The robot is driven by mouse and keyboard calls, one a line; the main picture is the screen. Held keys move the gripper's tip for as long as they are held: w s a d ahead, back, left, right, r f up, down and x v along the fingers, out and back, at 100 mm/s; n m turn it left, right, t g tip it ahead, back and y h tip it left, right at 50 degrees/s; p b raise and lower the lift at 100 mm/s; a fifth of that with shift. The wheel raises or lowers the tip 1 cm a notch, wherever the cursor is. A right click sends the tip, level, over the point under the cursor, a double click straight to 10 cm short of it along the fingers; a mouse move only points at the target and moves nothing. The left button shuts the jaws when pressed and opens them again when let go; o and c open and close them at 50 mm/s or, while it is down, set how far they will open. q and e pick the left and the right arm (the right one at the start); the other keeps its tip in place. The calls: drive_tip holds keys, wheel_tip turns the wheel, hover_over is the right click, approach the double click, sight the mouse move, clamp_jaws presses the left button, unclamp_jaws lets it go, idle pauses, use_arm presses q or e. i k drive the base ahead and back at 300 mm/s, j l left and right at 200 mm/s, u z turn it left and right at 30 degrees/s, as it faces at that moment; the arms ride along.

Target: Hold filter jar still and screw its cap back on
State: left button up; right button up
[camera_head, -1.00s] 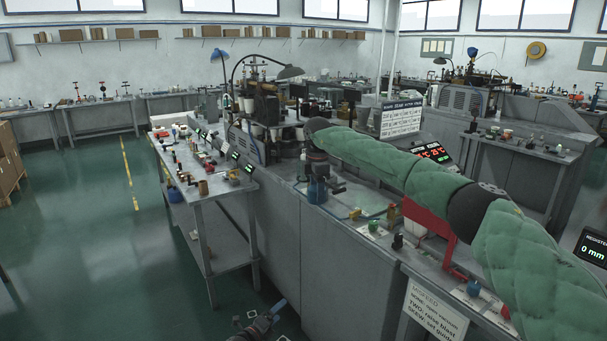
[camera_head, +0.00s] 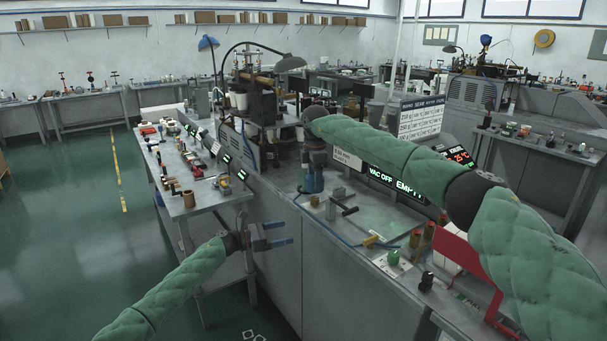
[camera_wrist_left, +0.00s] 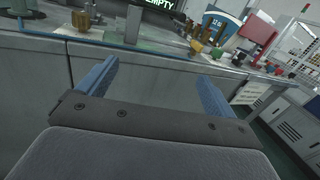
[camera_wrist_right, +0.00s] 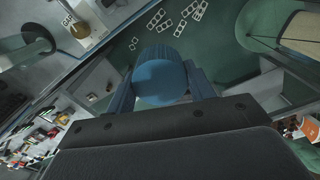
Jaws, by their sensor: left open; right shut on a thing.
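My right gripper (camera_head: 313,158) points down over the bench's near edge, shut on a blue, ridged round thing that looks like the filter jar's cap (camera_wrist_right: 160,80). In the right wrist view it sits between the fingers. In the head view blue shows directly below this gripper; I cannot tell cap, jar and fingers apart there, and the jar's body is not clearly seen. My left gripper (camera_head: 272,236) is open and empty, in front of the bench's side, lower than and left of the right one. In the left wrist view its fingers (camera_wrist_left: 155,88) are wide apart.
The grey bench (camera_head: 340,270) has a lever-like fitting (camera_head: 343,204), a green knob (camera_head: 393,257) and brass parts (camera_head: 415,238) right of the right gripper. A side table (camera_head: 195,205) with small tools stands at the left. Green floor lies open at the left.

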sight(302, 173)
drive_tip(key=i+j, duration=0.1)
drive_tip(key=i, duration=0.45)
drive_tip(key=i+j, duration=0.1)
drive_tip(key=i, duration=0.45)
